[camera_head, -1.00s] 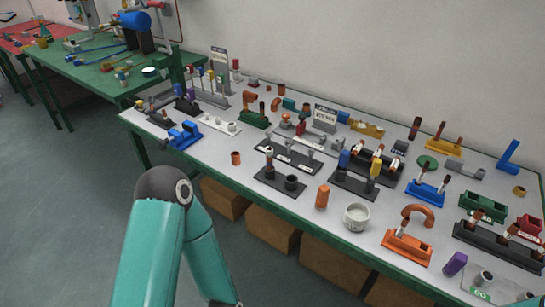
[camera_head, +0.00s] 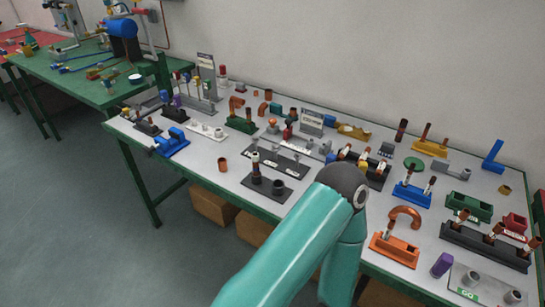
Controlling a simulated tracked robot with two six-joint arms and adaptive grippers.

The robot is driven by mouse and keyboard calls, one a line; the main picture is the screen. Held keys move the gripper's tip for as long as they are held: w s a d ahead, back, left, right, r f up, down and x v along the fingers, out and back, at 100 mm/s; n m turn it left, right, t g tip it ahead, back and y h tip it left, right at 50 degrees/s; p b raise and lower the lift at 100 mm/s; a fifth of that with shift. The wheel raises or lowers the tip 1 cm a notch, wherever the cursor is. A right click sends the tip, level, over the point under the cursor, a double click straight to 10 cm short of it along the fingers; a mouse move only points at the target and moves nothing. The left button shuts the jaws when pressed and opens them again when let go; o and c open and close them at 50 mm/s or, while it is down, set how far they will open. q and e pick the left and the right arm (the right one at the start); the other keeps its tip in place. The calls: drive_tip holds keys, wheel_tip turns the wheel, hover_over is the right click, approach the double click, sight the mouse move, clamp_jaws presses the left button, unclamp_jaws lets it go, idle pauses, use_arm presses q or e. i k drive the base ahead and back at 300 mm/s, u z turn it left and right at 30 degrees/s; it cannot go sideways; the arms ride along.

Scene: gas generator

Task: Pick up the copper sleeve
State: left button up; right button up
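A short, upright copper-coloured tube (camera_head: 223,164), which looks like the copper sleeve, stands near the front edge of the white-topped table (camera_head: 203,169). The table around it is bare, and nothing touches it. Smaller copper-coloured pieces (camera_head: 268,94) stand near the back, too small to tell apart well. One teal arm of mine rises from the bottom, bends at its dark elbow right of the tube, and runs down out of the picture. Neither of my grippers is in view.
Several coloured holders crowd the right side. Cardboard boxes (camera_head: 213,208) sit under the table. A green table (camera_head: 90,75) stands at the far left.

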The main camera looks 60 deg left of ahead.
sight(222, 164)
drive_tip(key=u, duration=0.4)
drive_tip(key=i, duration=0.15)
drive_tip(key=z, duration=1.4)
drive_tip(key=k, duration=2)
drive_tip(key=u, duration=1.55)
drive_tip(key=i, duration=1.05)
drive_tip(key=z, duration=0.05)
